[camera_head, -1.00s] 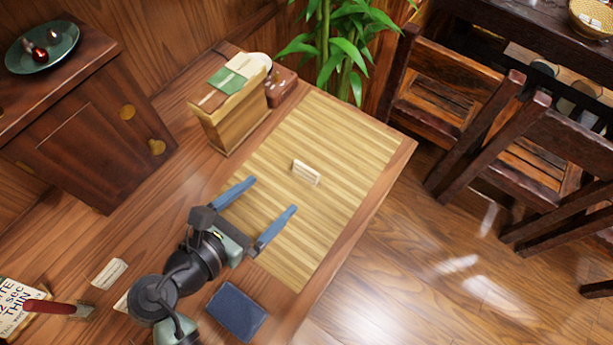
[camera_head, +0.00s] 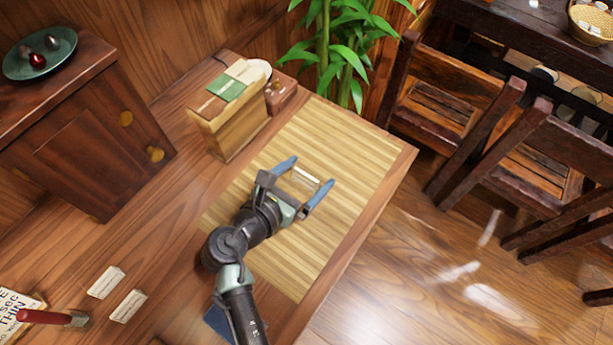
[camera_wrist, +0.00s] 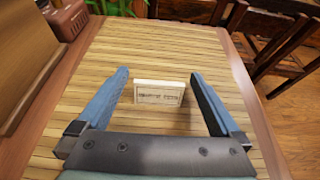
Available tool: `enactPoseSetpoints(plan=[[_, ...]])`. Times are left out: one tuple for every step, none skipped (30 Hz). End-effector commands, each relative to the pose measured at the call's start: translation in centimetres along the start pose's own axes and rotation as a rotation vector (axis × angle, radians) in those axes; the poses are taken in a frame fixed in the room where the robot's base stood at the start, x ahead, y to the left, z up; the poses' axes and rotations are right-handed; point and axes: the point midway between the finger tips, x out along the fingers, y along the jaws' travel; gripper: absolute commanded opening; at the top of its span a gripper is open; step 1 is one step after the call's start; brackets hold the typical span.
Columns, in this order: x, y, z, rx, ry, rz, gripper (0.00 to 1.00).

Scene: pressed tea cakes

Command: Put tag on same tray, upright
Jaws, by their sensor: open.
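A small cream tag (camera_head: 306,177) stands on the slatted bamboo mat (camera_head: 345,150). In the wrist view the tag (camera_wrist: 159,98) appears upright, with a line of small print on the face toward me. My gripper (camera_head: 310,171) is open, its two blue fingers on either side of the tag. In the wrist view gaps show between the tag and both fingers of my gripper (camera_wrist: 158,75). I cannot tell which thing is the tray.
A tall wooden box (camera_head: 228,115) with green and cream pieces on top stands beyond the mat's left side. Two cream tags (camera_head: 106,282) (camera_head: 128,306) lie at lower left near a red-handled brush (camera_head: 48,317). A dark blue object (camera_head: 217,323) is partly hidden by my arm.

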Motion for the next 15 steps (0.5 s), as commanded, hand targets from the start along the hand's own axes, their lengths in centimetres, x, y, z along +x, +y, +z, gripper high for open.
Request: enactPoseSetpoints(plan=[[0.23,-0.01,0.00,0.000,0.000,-0.001,1.00],[0.27,-0.01,0.01,0.001,0.000,0.000,1.00],[0.27,0.00,0.01,0.001,0.000,0.000,1.00],[0.26,0.00,0.01,0.001,0.000,0.000,1.00],[0.25,0.00,0.01,0.000,0.000,0.000,1.00],[0.24,0.00,0.01,0.000,0.000,0.000,1.00],[0.23,0.00,0.01,0.000,0.000,0.000,1.00],[0.23,0.00,0.01,0.000,0.000,0.000,0.95],[0.22,0.01,0.01,0.000,0.000,0.000,0.87],[0.21,0.01,0.01,0.000,0.000,0.000,0.82],[0.21,0.01,0.00,0.000,0.000,0.000,0.77],[0.20,0.01,0.00,0.000,0.000,0.000,0.69],[0.20,0.01,0.00,0.000,0.000,0.001,0.64],[0.20,0.01,0.00,0.000,0.000,0.000,0.59],[0.20,0.01,0.00,0.000,0.000,0.000,0.51]])
